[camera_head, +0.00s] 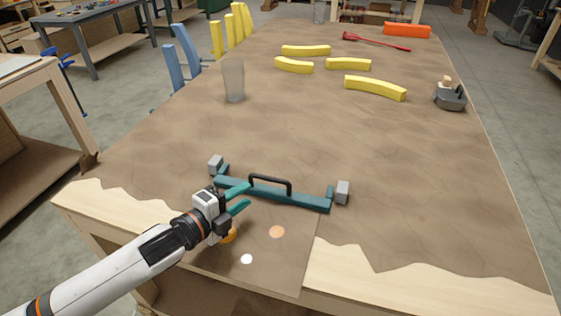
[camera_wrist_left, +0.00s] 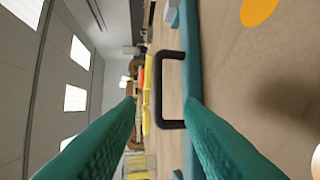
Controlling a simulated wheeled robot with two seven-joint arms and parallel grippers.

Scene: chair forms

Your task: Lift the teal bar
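The teal bar (camera_head: 308,202) lies across the near part of the big table, with a black arched handle (camera_head: 270,179) on its top. Grey blocks sit close to its two ends, one at the left (camera_head: 216,164) and one at the right (camera_head: 342,192). My left gripper (camera_head: 240,198) is at the left, near side of the bar, its teal fingers apart and pointing toward the handle. In the left wrist view the handle (camera_wrist_left: 160,90) shows ahead between the spread fingers, with nothing held. My right gripper is in neither view.
Several yellow curved pieces (camera_head: 375,88) lie farther back. A clear glass (camera_head: 233,80) stands at the left and a grey tool (camera_head: 451,98) at the right edge. The table's middle is clear.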

